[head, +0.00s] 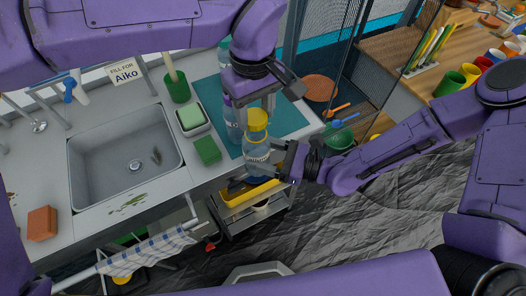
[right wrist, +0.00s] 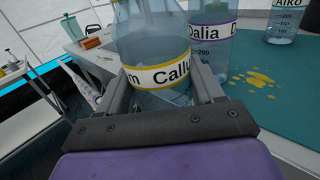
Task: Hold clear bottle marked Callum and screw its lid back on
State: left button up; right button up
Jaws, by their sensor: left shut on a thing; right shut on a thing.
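The clear bottle marked Callum (head: 257,150) stands upright at the counter's front edge in the head view. Its yellow-banded label faces the camera in the right wrist view (right wrist: 160,76). My right gripper (head: 272,167) is shut on the bottle's body from the right; its fingers flank the label in the right wrist view (right wrist: 165,95). A yellow lid (head: 256,119) sits at the bottle's top. My left gripper (head: 256,108) comes down from above and is shut on this lid. I cannot tell how firmly the lid sits on the neck, which the right wrist view cuts off.
A bottle marked Dalia (right wrist: 212,45) stands close behind on the teal mat (right wrist: 285,105), with yellow spill spots (right wrist: 252,78). A bottle marked Aiko (right wrist: 284,22) stands farther right. Left are a green sponge (head: 207,150), a sponge tray (head: 193,121) and the sink (head: 120,155). A trolley (head: 235,228) stands below.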

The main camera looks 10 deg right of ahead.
aim_at(256, 150)
pick_arm(q)
jog(key=shift+f, duration=0.2)
dwell(0.6)
jog(key=shift+f, duration=0.8)
jog(key=shift+f, duration=0.55)
jog(key=m, duration=0.9)
jog(key=shift+m, duration=0.4)
